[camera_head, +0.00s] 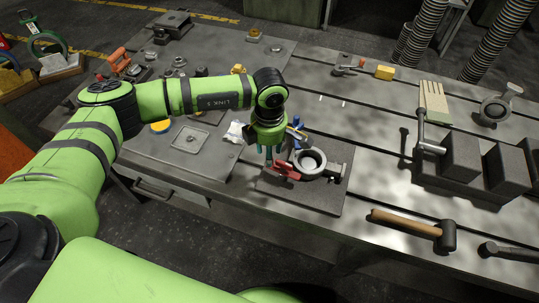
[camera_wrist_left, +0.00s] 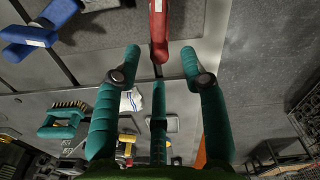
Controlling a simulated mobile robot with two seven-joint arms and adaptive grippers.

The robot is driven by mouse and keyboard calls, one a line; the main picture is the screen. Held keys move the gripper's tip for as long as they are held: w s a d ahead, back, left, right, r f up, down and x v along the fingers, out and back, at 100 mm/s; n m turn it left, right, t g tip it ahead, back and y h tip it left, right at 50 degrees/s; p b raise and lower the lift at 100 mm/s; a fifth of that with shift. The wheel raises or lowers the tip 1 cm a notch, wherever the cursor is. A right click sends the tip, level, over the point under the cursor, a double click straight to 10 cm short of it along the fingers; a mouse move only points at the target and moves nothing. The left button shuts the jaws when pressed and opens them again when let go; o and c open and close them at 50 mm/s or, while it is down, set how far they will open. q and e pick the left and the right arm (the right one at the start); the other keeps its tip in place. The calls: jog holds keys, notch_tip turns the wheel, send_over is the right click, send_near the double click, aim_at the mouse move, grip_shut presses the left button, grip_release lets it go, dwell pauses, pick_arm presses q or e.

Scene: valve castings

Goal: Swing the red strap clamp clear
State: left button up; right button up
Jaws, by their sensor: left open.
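The red strap clamp (camera_head: 286,169) lies at the left side of a round ring-shaped casting (camera_head: 322,163) on a dark fixture plate (camera_head: 318,200). My left gripper (camera_head: 270,158) is over the clamp's left end, fingers pointing down. In the left wrist view the red clamp (camera_wrist_left: 158,30) enters from the top, its end just beyond and between the spread teal fingertips (camera_wrist_left: 161,62). The fingers are open and I see no contact. A blue clamp (camera_head: 297,131) stands at the casting's back left and shows in the left wrist view (camera_wrist_left: 38,36). My right gripper is not in view.
A wooden-handled mallet (camera_head: 405,222) lies right of the plate. A crumpled white cloth (camera_head: 234,132) and a small tray (camera_head: 190,139) lie left of my gripper. The table front edge is close to the plate.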

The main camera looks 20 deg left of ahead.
pick_arm(q)
jog(key=shift+f, duration=1.7)
jog(key=shift+c, duration=0.4)
grip_shut()
jog(key=m+b, duration=0.1)
jog(key=b, duration=0.1)
jog(key=w+m+b, duration=0.1)
jog(key=b, duration=0.1)
jog(key=shift+w+d+f+m+b, duration=0.1)
jog(key=shift+d+f+m+b, duration=0.05)
jog(key=shift+f+m+b, duration=0.2)
jog(key=shift+w+d+r+m+b, duration=0.1)
jog(key=shift+r+m+b, duration=0.15)
jog(key=shift+m+b, duration=0.2)
jog(key=shift+r, duration=0.15)
jog(key=shift+o, duration=0.4)
grip_release()
